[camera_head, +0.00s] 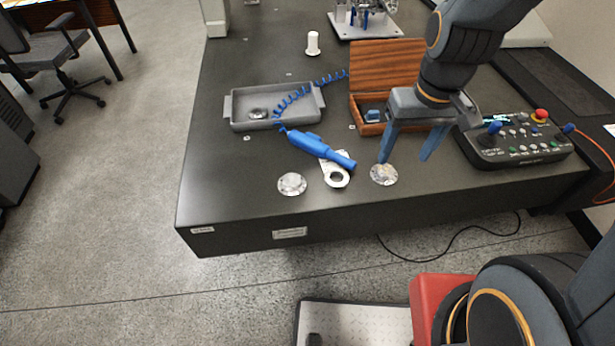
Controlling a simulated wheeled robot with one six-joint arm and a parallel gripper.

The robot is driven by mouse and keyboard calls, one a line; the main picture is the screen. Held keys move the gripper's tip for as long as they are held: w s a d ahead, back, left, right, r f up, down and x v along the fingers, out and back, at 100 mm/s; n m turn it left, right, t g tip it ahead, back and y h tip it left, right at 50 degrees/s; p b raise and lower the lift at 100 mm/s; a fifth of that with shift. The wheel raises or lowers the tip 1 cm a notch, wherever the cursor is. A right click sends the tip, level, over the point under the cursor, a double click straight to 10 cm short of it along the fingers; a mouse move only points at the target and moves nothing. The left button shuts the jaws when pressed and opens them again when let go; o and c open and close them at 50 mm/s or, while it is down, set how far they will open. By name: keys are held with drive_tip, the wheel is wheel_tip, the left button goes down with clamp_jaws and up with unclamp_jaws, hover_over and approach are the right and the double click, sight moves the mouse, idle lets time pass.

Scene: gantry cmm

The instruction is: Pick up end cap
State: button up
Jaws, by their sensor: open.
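Three round silvery discs look like end caps. One end cap (384,174) lies flat on the dark table near its front edge. A second end cap (292,184) lies flat further left near the same edge. A third disc (258,113) lies inside the grey tray (236,112). My gripper (406,159) is open and empty, with its blue fingers pointing down. Its left fingertip appears just behind the right-hand end cap, and its right fingertip is to the right of it. I cannot tell the height of the fingertips above the table.
A blue tool (316,146) with a coiled cord lies left of my gripper, across a white ring-ended part (336,178). An open wooden box (369,129) stands behind my gripper. A control panel (515,145) stands right. The table's front left (225,180) is clear.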

drive_tip(key=w+a+f+n, duration=0.3)
drive_tip(key=a, duration=0.3)
drive_tip(key=w+a+f+n, duration=0.2)
drive_tip(key=a+f+n, duration=0.1)
drive_tip(key=a, duration=0.4)
drive_tip(key=n+y, duration=0.1)
drive_tip(key=n, duration=0.2)
approach(292, 180)
drive_tip(key=shift+w+d, duration=0.2)
drive_tip(key=shift+d, duration=0.35)
drive_tip(key=shift+a+f+n, duration=0.4)
drive_tip(key=shift+f, duration=0.3)
drive_tip(key=shift+w+a+f+p, duration=0.1)
drive_tip(key=shift+a+f+p, duration=0.1)
drive_tip(key=shift+f, duration=0.9)
drive_tip(key=shift+w+a+f+p, duration=0.1)
drive_tip(key=shift+a+f+p, duration=0.1)
drive_tip(key=shift+f, duration=0.95)
drive_tip(key=shift+w+a+f+p, duration=0.1)
drive_tip(key=shift+a+f+p, duration=0.1)
drive_tip(key=shift+f, duration=0.9)
drive_tip(key=c, duration=1.3)
